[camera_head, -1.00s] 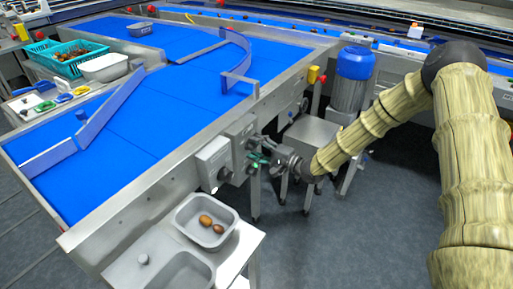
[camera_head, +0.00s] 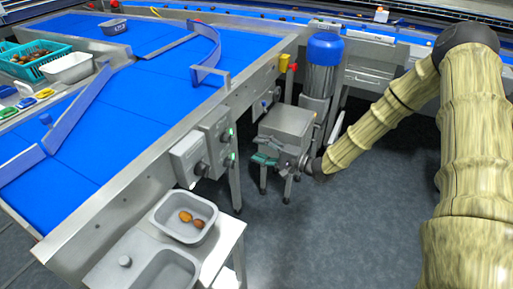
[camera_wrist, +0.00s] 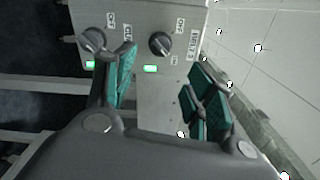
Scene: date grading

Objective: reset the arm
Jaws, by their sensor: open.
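Whether the fingers touch anything cannot be told, but a gap to the control boxes shows in the head view.
Control boxes (camera_head: 190,163) stick out from the conveyor's side. A grey tray (camera_head: 163,229) with two dates (camera_head: 190,219) stands on a small table at the front. Open floor (camera_head: 330,230) lies at the front right.

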